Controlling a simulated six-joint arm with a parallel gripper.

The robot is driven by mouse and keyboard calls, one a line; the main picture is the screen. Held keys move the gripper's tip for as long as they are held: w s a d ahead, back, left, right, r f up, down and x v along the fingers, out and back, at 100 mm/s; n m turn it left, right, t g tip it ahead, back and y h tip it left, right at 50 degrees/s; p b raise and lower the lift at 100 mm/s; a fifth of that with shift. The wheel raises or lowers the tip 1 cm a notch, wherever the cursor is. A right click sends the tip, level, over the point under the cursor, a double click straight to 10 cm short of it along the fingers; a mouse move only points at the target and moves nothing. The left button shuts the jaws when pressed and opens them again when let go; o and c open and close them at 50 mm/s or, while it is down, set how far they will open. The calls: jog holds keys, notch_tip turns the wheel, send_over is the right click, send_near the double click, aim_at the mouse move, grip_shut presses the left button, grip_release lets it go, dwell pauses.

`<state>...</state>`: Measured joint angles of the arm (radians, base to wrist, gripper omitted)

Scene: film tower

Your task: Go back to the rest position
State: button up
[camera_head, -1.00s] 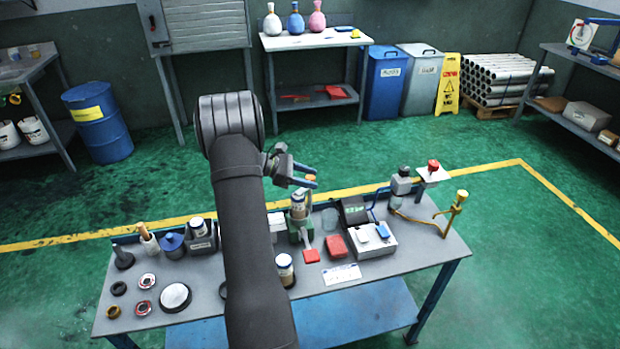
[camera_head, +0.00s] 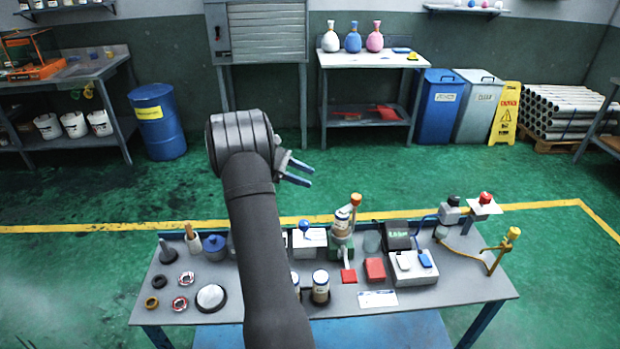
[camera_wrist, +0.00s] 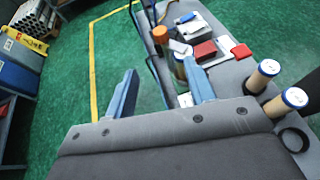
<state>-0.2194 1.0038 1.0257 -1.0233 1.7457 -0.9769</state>
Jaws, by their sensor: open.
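My gripper (camera_head: 297,172) is open, with nothing between its two blue fingers. In the head view it is raised, above and behind the back edge of the workbench (camera_head: 222,318). In the wrist view the same gripper (camera_wrist: 160,95) shows its fingers wide apart, with green floor and the bench edge beyond.
Red blocks, a white box with a blue switch (camera_head: 420,268) and a yellow bent stand (camera_head: 497,252) occupy the bench's right side. Rings and a round dish (camera_head: 210,296) lie at left. Green floor behind the bench is clear up to the blue drum (camera_head: 158,122) and bins.

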aim_at(354, 196)
jog(key=x, duration=1.7)
jog(key=shift+d+f, duration=0.15)
jog(key=shift+f, duration=0.1)
